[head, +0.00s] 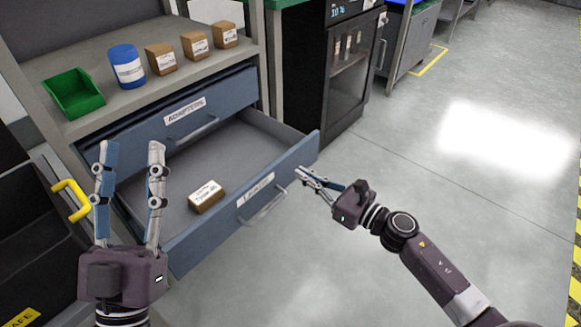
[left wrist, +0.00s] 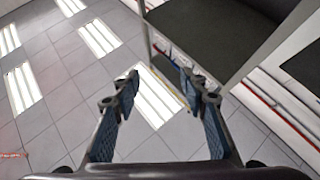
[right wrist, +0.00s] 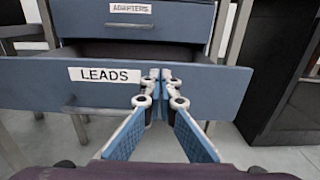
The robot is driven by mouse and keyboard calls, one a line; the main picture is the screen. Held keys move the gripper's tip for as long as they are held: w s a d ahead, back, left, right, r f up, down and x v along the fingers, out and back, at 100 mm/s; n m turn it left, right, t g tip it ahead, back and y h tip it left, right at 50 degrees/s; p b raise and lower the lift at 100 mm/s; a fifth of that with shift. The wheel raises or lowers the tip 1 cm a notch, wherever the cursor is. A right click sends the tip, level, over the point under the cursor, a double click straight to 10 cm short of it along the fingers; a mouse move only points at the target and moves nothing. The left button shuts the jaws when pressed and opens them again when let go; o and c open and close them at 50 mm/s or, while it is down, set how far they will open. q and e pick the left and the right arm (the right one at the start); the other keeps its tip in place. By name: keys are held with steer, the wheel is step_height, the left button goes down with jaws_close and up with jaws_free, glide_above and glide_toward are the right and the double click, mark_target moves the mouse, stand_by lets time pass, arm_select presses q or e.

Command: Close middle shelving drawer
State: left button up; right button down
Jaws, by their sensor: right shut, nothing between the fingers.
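The blue drawer labelled LEADS (head: 285,176) is pulled out, below the shut drawer labelled ADAPTERS (head: 217,108). A small cardboard box (head: 206,196) lies inside the open drawer. My right gripper (head: 301,173) is shut and empty at the right part of the drawer's front. In the right wrist view its fingertips (right wrist: 153,80) are at the drawer front (right wrist: 215,88), right of the label; contact is hard to tell. My left gripper (head: 130,148) is open and empty, raised at the left in front of the drawer unit.
The shelf top (head: 122,112) above the drawers holds a green bin (head: 74,94), a blue jar (head: 127,67) and several small boxes (head: 195,45). A black cabinet (head: 345,75) stands right of the unit. The floor (head: 440,175) at right is clear.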

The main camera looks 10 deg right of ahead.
mark_target(282, 162)
steer(key=x, duration=0.3)
steer(key=shift+w+a, duration=0.2)
steer(key=shift+w, duration=0.15)
arm_select(q)
steer(key=shift+s+r+t+h, duration=0.4)
steer(key=shift+s+r, duration=0.3)
steer(key=shift+r, duration=0.15)
arm_select(e)
steer(key=shift+w+a, duration=0.35)
steer(key=shift+w, duration=0.1)
